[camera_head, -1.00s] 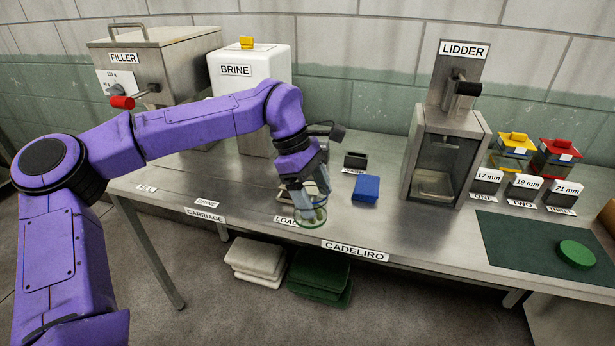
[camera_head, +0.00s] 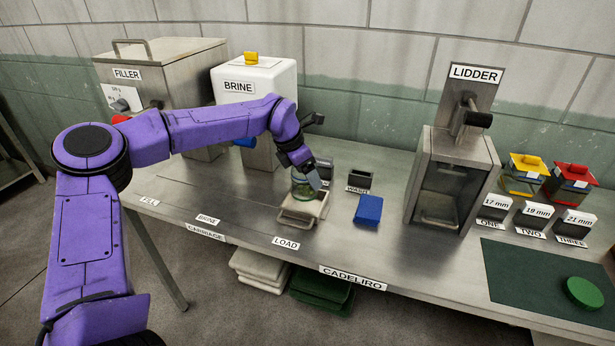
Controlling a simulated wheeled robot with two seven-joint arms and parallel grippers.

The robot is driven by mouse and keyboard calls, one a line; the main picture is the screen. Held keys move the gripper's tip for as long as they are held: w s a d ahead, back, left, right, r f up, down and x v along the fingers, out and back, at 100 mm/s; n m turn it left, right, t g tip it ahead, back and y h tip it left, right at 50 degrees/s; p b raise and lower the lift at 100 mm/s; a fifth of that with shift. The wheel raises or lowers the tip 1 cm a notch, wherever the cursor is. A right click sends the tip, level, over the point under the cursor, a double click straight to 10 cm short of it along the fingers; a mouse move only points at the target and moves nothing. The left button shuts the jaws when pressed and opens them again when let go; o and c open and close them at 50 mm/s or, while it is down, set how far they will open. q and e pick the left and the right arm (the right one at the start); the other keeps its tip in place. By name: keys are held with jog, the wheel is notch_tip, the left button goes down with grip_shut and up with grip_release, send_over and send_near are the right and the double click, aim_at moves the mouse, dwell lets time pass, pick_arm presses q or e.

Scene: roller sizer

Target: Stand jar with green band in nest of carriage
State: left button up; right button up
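The glass jar with the green band (camera_head: 301,189) is upright at the far part of the pale carriage (camera_head: 316,213), behind the LOAD label. The carriage has a metal handle at its front. My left gripper (camera_head: 309,179) is at the jar's upper right side and appears shut on it. The fingers and the jar hide the nest, so I cannot tell whether the jar's base rests in it or is just above. My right gripper is not in view.
A blue block (camera_head: 368,210) and a small dark holder (camera_head: 360,181) labelled WASH stand right of the carriage. The BRINE machine (camera_head: 250,85) and FILLER (camera_head: 165,65) stand behind my arm. The LIDDER (camera_head: 455,175) is further right. The bench front left of the carriage is clear.

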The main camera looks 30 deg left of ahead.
aim_at(307, 183)
pick_arm(q)
jog(key=f, duration=0.3)
jog(key=f+p, duration=0.1)
jog(key=shift+w+a+f, duration=0.15)
jog(key=shift+w+a, duration=0.25)
jog(key=shift+w+f, duration=0.1)
jog(key=shift+f, duration=0.2)
jog(key=o, duration=1.1)
jog(key=b+v, duration=0.2)
jog(key=v, duration=1)
jog(key=shift+a, duration=0.1)
